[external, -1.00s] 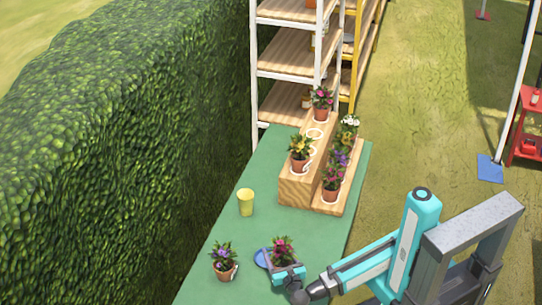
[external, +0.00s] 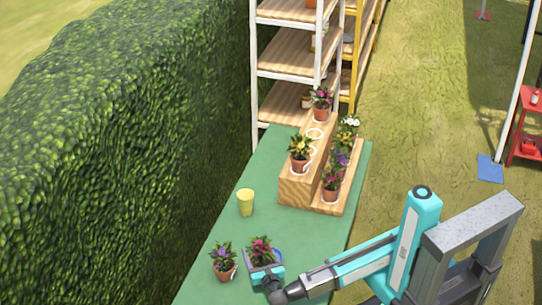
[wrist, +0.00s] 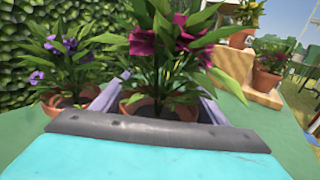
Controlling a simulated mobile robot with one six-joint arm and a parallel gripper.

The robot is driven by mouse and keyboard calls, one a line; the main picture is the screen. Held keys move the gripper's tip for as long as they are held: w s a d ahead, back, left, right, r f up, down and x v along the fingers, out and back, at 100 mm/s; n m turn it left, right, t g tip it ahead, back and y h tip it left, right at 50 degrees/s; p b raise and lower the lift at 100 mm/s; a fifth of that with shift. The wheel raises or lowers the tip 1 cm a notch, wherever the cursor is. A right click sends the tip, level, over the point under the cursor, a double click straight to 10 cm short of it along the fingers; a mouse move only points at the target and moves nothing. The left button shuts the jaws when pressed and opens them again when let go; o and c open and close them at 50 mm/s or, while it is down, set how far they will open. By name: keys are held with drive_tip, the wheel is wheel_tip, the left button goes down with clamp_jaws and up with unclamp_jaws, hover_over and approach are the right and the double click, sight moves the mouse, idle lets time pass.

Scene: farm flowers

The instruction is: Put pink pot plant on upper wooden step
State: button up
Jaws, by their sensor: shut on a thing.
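The pink pot plant (external: 261,248), magenta flowers in a terracotta pot, is in my gripper (external: 264,265) over the near part of the green table. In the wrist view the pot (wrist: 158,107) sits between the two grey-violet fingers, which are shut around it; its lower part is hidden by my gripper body. I cannot tell whether it touches the table. The wooden stand is at the far end of the table.
A purple-flowered pot (external: 224,268) stands close left of my gripper. A yellow cup (external: 245,208) stands on the green table (external: 300,235) before the stand. The lower step (external: 328,209) holds several pots. A hedge lines the left; white shelving (external: 285,65) stands behind.

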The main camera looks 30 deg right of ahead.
sight(258, 258)
drive_tip(key=shift+f, duration=1.75)
drive_tip(key=shift+f, duration=0.1)
drive_tip(key=o, duration=2)
drive_tip(key=s, duration=0.4)
drive_tip(key=s+a, duration=0.1)
drive_tip(key=s, duration=0.3)
drive_tip(key=s+b, duration=0.1)
drive_tip(key=s, duration=0.3)
drive_tip(key=shift+a, duration=0.4)
drive_tip(key=shift+o, duration=0.6)
